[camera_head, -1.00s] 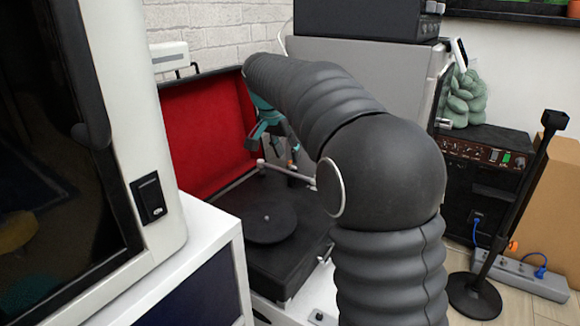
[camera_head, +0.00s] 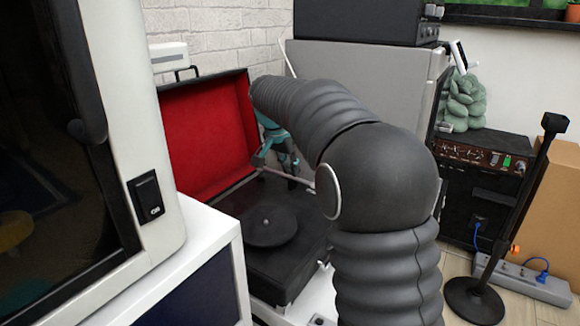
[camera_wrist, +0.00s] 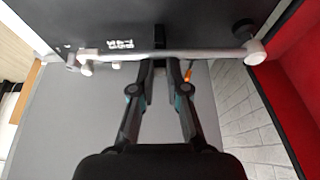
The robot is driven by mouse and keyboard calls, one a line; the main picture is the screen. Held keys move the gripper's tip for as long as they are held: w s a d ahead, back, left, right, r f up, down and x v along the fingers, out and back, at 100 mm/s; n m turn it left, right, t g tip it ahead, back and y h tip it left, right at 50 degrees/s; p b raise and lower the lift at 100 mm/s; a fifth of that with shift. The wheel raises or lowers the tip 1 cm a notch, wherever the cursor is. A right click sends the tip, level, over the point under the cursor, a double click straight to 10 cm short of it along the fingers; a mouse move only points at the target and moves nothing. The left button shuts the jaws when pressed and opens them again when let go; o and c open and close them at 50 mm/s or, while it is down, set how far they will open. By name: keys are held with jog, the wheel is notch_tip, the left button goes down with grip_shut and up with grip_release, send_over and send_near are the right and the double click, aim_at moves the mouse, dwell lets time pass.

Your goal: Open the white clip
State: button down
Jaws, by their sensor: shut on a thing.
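A pale bar with knobbed ends, which looks like the white clip (camera_wrist: 205,57), runs across the dark record player deck in the wrist view. It also shows as a thin light rod (camera_head: 275,171) at the back right of the deck in the head view. My gripper (camera_wrist: 160,62) meets this bar near its middle, with its fingers close together and shut on it. The fingertips are partly hidden by the bar. In the head view my teal and black gripper (camera_head: 288,158) is partly behind my arm, just above the deck.
The record player's lid (camera_head: 205,135) stands open, red inside, close behind my gripper. A round black platter (camera_head: 268,228) lies left of it. A white cabinet (camera_head: 215,245) stands at front left, a grey box (camera_head: 390,70) behind. A black stand (camera_head: 505,215) is at right.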

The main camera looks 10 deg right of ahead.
jog(key=shift+r, duration=0.1)
jog(key=p, duration=0.3)
jog(key=shift+w+d+r+g+y, duration=0.1)
jog(key=shift+d+r+g+y, duration=0.05)
jog(key=shift+r+g+y, duration=0.2)
jog(key=g+y+p, duration=0.1)
jog(key=p, duration=0.4)
jog(key=shift+w+d+r, duration=0.15)
jog(key=shift+r, duration=0.05)
jog(key=g+y+p, duration=0.1)
jog(key=p, duration=0.2)
jog(key=shift+w+d+f+p, duration=0.15)
jog(key=shift+w+p, duration=0.05)
jog(key=shift+p, duration=0.1)
jog(key=shift+w+d+f+g+y+p, duration=0.1)
jog(key=shift+f+g+y+p, duration=0.1)
jog(key=shift+g+y+p, duration=0.4)
jog(key=shift+g+y, duration=0.25)
jog(key=c, duration=1.2)
grip_release()
jog(key=shift+o, duration=0.2)
